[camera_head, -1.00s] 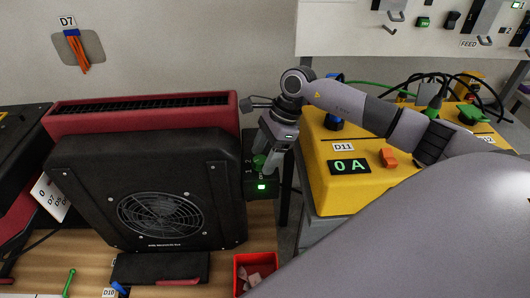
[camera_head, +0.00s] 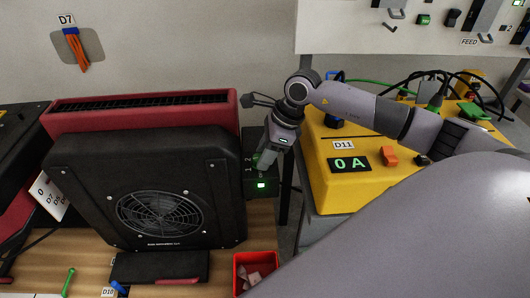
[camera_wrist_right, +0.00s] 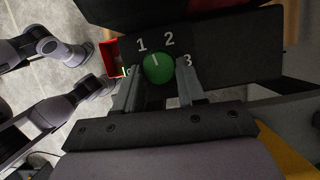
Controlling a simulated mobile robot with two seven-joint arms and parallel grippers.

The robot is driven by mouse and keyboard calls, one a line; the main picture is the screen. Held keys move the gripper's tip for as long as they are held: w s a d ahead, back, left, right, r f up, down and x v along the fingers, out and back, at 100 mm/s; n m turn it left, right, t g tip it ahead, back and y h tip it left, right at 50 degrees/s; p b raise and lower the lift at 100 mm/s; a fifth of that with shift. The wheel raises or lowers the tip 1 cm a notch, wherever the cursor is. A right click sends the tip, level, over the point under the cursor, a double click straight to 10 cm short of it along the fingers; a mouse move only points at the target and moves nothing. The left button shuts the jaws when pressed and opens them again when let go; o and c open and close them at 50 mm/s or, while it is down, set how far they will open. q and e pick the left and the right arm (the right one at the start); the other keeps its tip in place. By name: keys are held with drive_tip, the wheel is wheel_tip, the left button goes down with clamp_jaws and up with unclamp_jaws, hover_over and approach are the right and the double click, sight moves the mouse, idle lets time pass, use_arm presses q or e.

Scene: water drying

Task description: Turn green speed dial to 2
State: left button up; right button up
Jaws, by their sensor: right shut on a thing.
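The green speed dial (camera_wrist_right: 158,69) is round, with a white pointer line, on a dark panel (camera_wrist_right: 235,50) marked with white numbers. In the right wrist view the pointer aims up and slightly left, between the 1 and the 2. My right gripper (camera_wrist_right: 157,85) is shut on the dial, one finger on each side. In the head view my right gripper (camera_head: 262,160) reaches down to the panel beside the black fan unit (camera_head: 140,190), and its fingers mostly hide the dial. A small green light (camera_head: 261,185) glows below. My left gripper is not in view.
A yellow box (camera_head: 345,185) with a "0 A" display stands to the right of the panel. A red bin (camera_head: 240,274) sits at the bench's front. A red housing (camera_head: 140,110) stands behind the fan unit.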

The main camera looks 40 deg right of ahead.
drive_tip(key=m, duration=0.2)
drive_tip(key=m+t+h+b, duration=0.1)
drive_tip(key=shift+s+a+m, duration=0.15)
drive_tip(key=shift+a+m, duration=0.05)
drive_tip(key=shift+m, duration=0.2)
drive_tip(key=m+h+b, duration=0.1)
drive_tip(key=m, duration=0.2)
drive_tip(key=shift+a+t, duration=0.15)
drive_tip(key=shift+t, duration=0.15)
drive_tip(key=shift+s+r+m, duration=0.1)
drive_tip(key=shift+m, duration=0.4)
drive_tip(key=shift+h, duration=0.3)
drive_tip(key=o, duration=0.9)
drive_tip(key=shift+o, duration=0.8)
